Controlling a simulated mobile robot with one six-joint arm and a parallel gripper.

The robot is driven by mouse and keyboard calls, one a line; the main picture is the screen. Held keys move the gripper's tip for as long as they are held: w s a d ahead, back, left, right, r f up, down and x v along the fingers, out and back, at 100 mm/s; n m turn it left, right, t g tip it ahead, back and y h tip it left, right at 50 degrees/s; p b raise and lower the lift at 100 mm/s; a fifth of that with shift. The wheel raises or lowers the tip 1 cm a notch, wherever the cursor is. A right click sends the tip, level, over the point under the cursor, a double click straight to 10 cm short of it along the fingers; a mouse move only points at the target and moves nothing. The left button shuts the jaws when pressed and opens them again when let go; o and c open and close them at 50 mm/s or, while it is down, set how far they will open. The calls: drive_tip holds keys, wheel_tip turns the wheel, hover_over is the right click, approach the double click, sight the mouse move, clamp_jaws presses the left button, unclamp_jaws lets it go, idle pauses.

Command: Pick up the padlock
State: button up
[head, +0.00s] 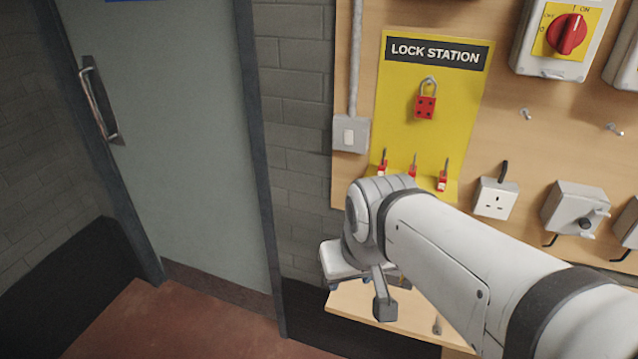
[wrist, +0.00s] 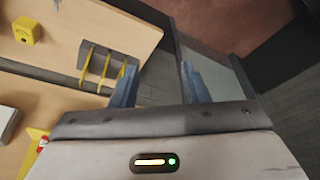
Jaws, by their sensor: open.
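A yellow LOCK STATION board (head: 400,130) is on the wooden wall panel in the head view. A red item with a metal shackle and dark holes (head: 426,107) hangs near its top; I cannot tell whether it is a padlock or a hasp. Several small red padlocks (head: 443,181) with upright dark shackles stand along the board's lower lip. My arm partly covers that lip. My gripper (wrist: 159,68) is open and empty in the wrist view, with its blue fingers apart. It is below and left of the padlocks in the head view. One red padlock (wrist: 42,143) shows at the wrist view's lower left.
A door (head: 165,130) with a handle is at the left. A socket (head: 495,198), a switch box (head: 562,38) and bare pegs are right of the board. A wooden shelf (head: 355,312) is below. A grey holder with yellow slats (wrist: 98,68) is near my fingers.

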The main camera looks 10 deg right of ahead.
drive_tip(key=w+a+r+t+y, duration=0.1)
drive_tip(key=w+a+t, duration=0.15)
drive_tip(key=w, duration=0.75)
drive_tip(key=m+t+h+p, duration=0.2)
drive_tip(key=m+t+h, duration=0.35)
drive_tip(key=h, duration=0.25)
approach(381, 170)
drive_tip(key=w, duration=0.1)
drive_tip(key=w+d, duration=0.1)
drive_tip(key=w+f+m, duration=0.1)
drive_tip(key=shift+w+d, duration=0.2)
drive_tip(key=shift+w, duration=0.1)
drive_tip(key=shift+d+f+h, duration=0.1)
drive_tip(key=shift+d+h, duration=0.2)
drive_tip(key=shift+d, duration=0.1)
drive_tip(key=shift+w+d+f, duration=0.1)
drive_tip(key=shift+w+d, duration=0.05)
drive_tip(key=shift+d, duration=0.15)
drive_tip(key=shift+a+f+x, duration=0.15)
drive_tip(key=shift+x, duration=1.6)
drive_tip(key=shift+a+f+x, duration=0.1)
drive_tip(key=shift+a+x, duration=0.05)
drive_tip(key=shift+x, duration=1.6)
